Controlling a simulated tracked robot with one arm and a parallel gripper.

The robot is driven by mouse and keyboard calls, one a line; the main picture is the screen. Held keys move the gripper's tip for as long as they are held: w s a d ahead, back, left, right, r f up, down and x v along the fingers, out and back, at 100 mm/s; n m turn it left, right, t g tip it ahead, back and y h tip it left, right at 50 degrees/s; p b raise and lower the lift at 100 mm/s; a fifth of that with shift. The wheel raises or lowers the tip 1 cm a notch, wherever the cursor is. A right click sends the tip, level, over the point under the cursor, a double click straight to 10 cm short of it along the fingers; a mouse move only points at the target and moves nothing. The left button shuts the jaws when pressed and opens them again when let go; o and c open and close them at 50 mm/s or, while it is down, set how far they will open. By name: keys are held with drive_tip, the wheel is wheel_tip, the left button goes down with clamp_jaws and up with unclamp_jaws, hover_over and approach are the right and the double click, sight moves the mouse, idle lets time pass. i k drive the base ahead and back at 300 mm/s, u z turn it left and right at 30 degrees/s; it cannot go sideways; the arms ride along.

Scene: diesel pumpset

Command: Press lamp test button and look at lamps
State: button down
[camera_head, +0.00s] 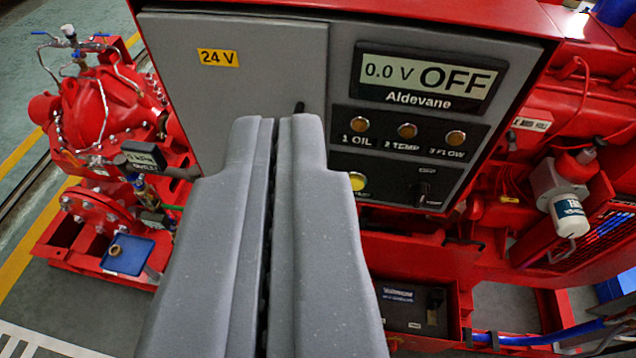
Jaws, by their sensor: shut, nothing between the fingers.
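My gripper (277,118) is shut and empty, its two grey fingers pointing at the control panel (350,120). A yellow button (357,182) shows just right of the fingers, low on the panel; its label is not readable. I cannot tell whether the fingertips touch the panel. Three amber-brown lamps sit above it: 1 OIL (361,125), 2 TEMP (407,130) and 3 FLOW (456,137). They look dull and unlit. The display (428,77) reads 0.0 V OFF over the name Aldevane. A black switch (424,187) is right of the button.
A grey cabinet door (240,60) with a 24 V label is left of the panel. A red pump (97,105) with pipes stands at left. Red engine parts and a white filter (569,215) are at right. A dark battery box (410,308) sits below.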

sight(356, 182)
drive_tip(key=u, duration=1.15)
drive_tip(key=k, duration=1.4)
drive_tip(key=z, duration=0.5)
drive_tip(key=i, duration=1)
drive_tip(key=u, duration=0.05)
